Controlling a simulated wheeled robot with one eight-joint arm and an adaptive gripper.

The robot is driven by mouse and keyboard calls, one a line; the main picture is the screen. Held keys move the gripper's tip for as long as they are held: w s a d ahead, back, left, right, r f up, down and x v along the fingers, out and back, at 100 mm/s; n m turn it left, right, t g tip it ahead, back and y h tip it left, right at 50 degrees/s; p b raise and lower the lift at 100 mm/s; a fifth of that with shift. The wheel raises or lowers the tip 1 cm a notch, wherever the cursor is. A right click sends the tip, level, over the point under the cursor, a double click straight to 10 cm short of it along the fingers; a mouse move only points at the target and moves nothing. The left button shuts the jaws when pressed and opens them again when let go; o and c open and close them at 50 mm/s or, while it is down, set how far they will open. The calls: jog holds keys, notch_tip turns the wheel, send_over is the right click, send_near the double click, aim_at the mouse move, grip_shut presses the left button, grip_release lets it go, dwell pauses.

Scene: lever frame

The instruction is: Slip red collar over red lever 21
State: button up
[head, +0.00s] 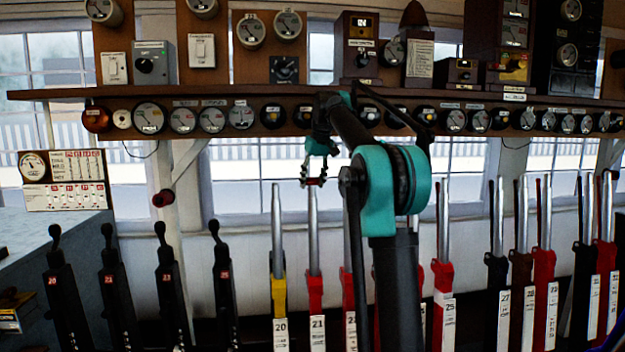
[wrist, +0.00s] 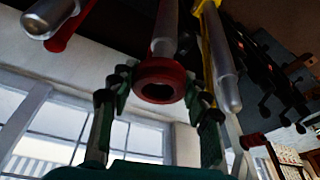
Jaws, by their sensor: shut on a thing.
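The red collar (head: 315,182) is between the fingertips of my gripper (head: 314,180), which is shut on it. Lever 21 (head: 313,235) has a bare silver shaft above a red lower part with a white "21" label. In the head view its top is directly below the collar, almost touching it in the picture. In the wrist view the collar (wrist: 160,80) sits between the two green fingers, and its hole looks dark and empty. The silver shaft (wrist: 165,32) lines up behind it. I cannot tell whether its tip has entered the collar.
Yellow lever 20 (head: 279,290) stands close on the left, and another red lever (head: 348,290) is close on the right, partly behind my arm. More levers stand further right. An instrument shelf (head: 270,93) runs above, with dials along it.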

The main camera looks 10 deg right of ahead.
jog(key=shift+f, duration=0.25)
jog(key=shift+s+f, duration=0.15)
jog(key=shift+f, duration=0.55)
jog(key=shift+s+f, duration=0.1)
jog(key=shift+f, duration=0.45)
jog(key=o, duration=1.2)
jog(key=shift+c, duration=0.2)
jog(key=shift+o, duration=0.8)
jog(key=shift+r, duration=0.15)
